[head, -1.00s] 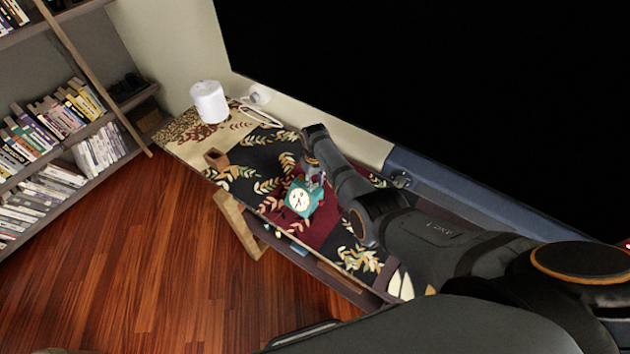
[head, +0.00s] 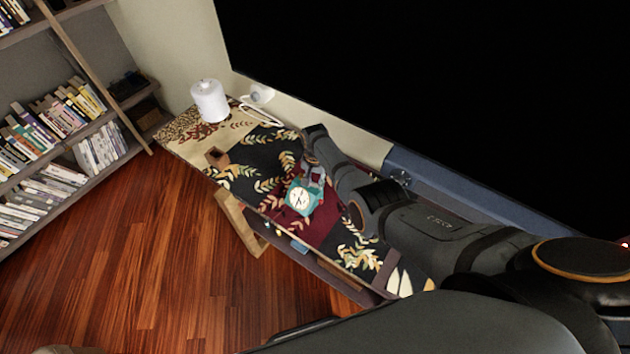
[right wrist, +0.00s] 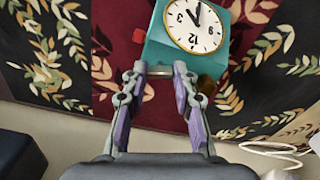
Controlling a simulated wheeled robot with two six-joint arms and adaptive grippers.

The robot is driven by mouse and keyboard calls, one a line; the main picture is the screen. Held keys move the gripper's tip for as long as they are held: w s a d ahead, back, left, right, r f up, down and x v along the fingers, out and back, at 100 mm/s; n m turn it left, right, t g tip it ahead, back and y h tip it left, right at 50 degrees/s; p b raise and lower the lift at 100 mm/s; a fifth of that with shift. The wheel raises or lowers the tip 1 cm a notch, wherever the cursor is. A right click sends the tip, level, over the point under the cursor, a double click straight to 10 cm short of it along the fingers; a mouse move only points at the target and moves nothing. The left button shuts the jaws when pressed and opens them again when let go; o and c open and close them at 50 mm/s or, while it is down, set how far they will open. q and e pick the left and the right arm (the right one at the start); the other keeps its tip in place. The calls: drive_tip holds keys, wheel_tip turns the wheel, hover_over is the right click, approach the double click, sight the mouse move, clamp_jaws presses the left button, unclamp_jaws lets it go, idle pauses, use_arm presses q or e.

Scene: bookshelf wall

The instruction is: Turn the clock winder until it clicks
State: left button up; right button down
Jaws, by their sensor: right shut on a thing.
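The teal clock (head: 302,196) stands on the patterned cloth of the long table, with its white dial facing the room. It shows large at the top of the right wrist view (right wrist: 160,45). My right gripper (head: 315,174) is right behind the clock. In the right wrist view its two fingers (right wrist: 158,75) reach the clock's back edge and are shut on the small winder (right wrist: 148,92), which is mostly hidden between them. A red part (right wrist: 139,36) shows on the clock's side. My left gripper is in neither view.
A white cylindrical object (head: 209,101) stands at the table's far left end, with a small brown pot (head: 216,157) nearer the clock. A pale wall and a dark blue ledge (head: 440,184) run behind the table. Bookshelves (head: 60,125) stand at the left.

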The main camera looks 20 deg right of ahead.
sight(315, 184)
drive_tip(key=m, duration=0.3)
drive_tip(key=shift+m, duration=2.2)
drive_tip(key=c, duration=1)
unclamp_jaws()
drive_tip(key=shift+c, duration=0.2)
wheel_tip(315, 184, up, 12)
